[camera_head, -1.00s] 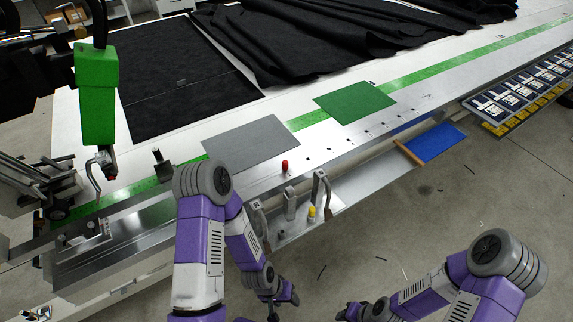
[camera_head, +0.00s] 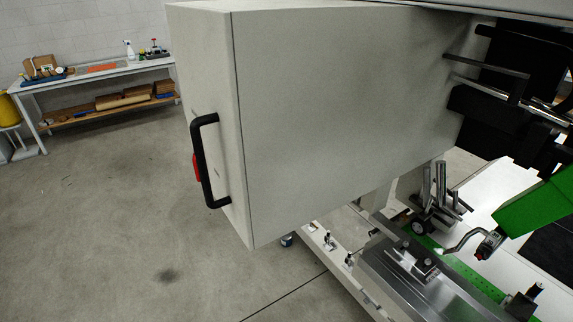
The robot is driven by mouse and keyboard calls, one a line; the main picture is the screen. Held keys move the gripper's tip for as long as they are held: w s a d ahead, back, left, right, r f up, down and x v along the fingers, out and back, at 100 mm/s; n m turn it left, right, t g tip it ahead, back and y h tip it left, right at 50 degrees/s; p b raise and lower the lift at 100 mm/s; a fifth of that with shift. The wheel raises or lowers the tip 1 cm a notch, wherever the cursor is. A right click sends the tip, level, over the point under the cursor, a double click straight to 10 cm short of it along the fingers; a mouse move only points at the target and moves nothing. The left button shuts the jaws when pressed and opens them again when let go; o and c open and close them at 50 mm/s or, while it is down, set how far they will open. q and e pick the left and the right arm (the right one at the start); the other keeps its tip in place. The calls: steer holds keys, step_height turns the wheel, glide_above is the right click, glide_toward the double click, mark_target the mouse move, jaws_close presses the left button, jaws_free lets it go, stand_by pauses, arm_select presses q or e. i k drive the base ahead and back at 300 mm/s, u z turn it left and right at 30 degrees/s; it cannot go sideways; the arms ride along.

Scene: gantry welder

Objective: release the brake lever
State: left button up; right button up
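A large pale grey box (camera_head: 340,110) fills the middle of the view. A black bar handle (camera_head: 206,160) with a red part (camera_head: 196,167) behind it is fixed upright on the box's left end face. A bent metal lever (camera_head: 461,243) shows at the lower right, beside a green machine part (camera_head: 540,205). I cannot tell from the view which of these is the brake lever. Neither of my grippers is in view, and nothing of mine touches the handle or the bent lever.
A workbench (camera_head: 97,75) with a lower shelf, tools and a spray bottle stands at the back left wall. The concrete floor (camera_head: 110,200) left of the box is clear. A metal rail and clamps (camera_head: 420,265) run along the machine at the lower right.

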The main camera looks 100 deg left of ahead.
mark_target(195, 165)
steer(key=z, duration=5.75)
steer(key=i, duration=1.55)
steer(key=z, duration=2.2)
